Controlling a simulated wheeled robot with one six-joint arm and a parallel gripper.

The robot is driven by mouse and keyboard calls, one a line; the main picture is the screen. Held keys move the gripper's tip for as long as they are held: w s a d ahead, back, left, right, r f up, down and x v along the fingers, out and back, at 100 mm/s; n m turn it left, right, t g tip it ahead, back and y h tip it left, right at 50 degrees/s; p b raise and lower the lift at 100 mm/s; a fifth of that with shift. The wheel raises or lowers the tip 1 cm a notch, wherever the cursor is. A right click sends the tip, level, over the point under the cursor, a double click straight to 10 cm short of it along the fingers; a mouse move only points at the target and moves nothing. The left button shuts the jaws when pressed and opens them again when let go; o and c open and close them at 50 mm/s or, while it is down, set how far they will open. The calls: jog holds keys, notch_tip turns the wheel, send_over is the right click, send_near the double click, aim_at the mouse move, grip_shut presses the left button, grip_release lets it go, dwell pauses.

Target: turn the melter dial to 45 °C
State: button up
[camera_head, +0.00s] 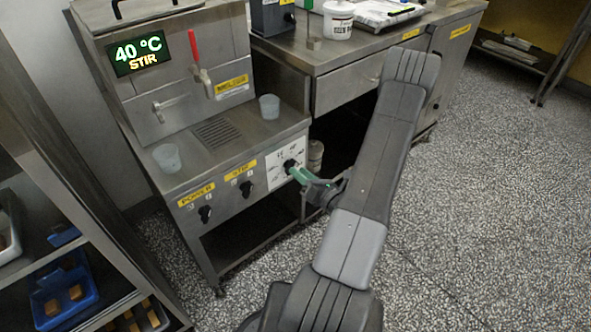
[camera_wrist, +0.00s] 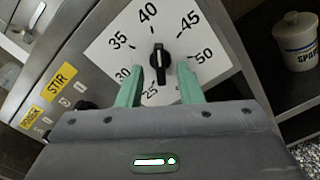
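The melter dial is a black knob (camera_wrist: 159,60) on a white plate (camera_wrist: 118,48) marked from 25 to 50. Its white pointer line looks turned up towards the 40 mark. In the head view the plate (camera_head: 273,178) is at the right end of the melter's front panel, with the knob partly hidden. My gripper (camera_wrist: 159,70) is open, its two green fingers apart, with the knob between and slightly beyond the tips. No finger visibly touches it. My gripper (camera_head: 294,172) also shows in front of the dial. The display (camera_head: 138,54) reads 40 °C STIR.
The STIR knob (camera_head: 246,188) and POWER knob (camera_head: 205,213) are left of the dial. Clear cups (camera_head: 269,107) stand on the melter ledge. A white tub (camera_wrist: 296,42) sits on a shelf at right. A rack with blue trays (camera_head: 62,290) stands at lower left.

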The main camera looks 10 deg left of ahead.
aim_at(290, 166)
jog(key=shift+x, duration=1.55)
grip_shut()
jog(key=shift+d+f+m+p, duration=0.1)
jog(key=shift+m+p, duration=1.35)
jog(key=shift+m, duration=2.35)
